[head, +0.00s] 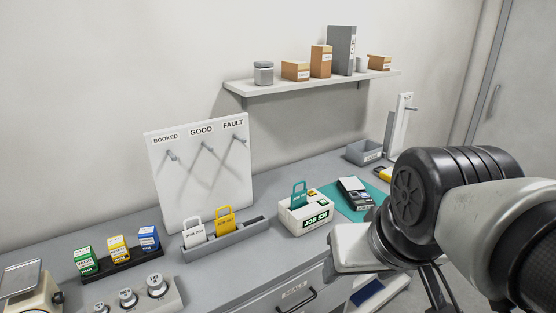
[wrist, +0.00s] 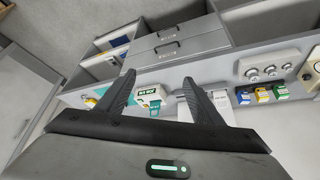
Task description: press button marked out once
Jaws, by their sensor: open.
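I can make out no button marked out in either view. A white box labelled JOB (head: 308,218) stands on the bench with a teal tag in its top; it also shows between my fingers in the wrist view (wrist: 148,92). A weighing scale (head: 35,288) is cut off at the left edge; in the wrist view a scale (wrist: 311,66) is at the right edge. My gripper (wrist: 158,76) is open and empty, with its fingers wide apart. In the head view my arm comes in from the right and hides part of the bench.
A white board with hooks (head: 180,195) stands behind a grey rack (head: 225,238) holding a white and a yellow tag. Three coloured boxes sit on a black tray (head: 122,265). A block with round metal weights (head: 140,303) is in front. A shelf (head: 310,84) hangs above.

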